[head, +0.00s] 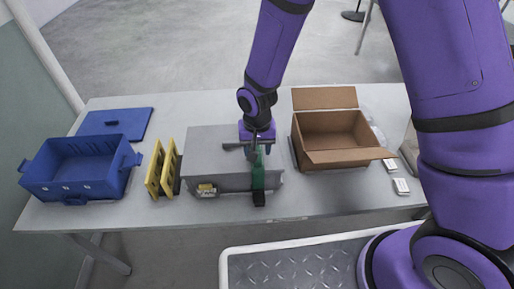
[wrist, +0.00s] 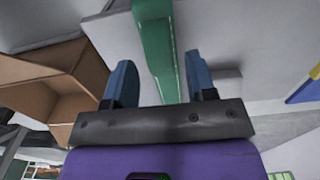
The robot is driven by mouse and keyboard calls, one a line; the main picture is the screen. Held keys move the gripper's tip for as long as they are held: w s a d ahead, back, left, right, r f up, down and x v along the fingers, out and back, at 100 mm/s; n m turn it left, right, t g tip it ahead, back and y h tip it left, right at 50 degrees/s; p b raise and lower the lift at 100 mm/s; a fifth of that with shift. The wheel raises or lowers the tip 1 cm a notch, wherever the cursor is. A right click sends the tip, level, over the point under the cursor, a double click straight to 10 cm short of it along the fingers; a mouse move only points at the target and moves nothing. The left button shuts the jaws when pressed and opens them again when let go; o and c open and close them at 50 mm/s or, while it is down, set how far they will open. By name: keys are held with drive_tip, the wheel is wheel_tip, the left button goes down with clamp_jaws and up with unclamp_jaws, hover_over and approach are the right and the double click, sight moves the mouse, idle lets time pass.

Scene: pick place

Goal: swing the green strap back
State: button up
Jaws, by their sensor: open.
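The green strap (head: 258,180) hangs at the front of a grey box (head: 218,158) on the table, with a dark end low on the box's front. In the wrist view the green strap (wrist: 158,45) runs up from between the two blue fingers. My gripper (head: 259,148) is over the top of the grey box at the strap. In the wrist view my gripper (wrist: 162,82) is open, one finger on each side of the strap, with a gap to each finger. Whether the fingertips reach below the strap's edge I cannot tell.
An open cardboard box (head: 335,133) stands right of the grey box. Yellow pieces (head: 162,168) stand close on its left, beside a blue crate (head: 80,165) and a flat blue lid (head: 116,123). Small white items (head: 401,186) lie at the right. The table's front edge is close.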

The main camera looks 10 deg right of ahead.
drive_tip(key=shift+f, duration=0.2)
clamp_jaws()
drive_tip(key=shift+w+r, duration=0.1)
drive_tip(key=shift+r, duration=0.05)
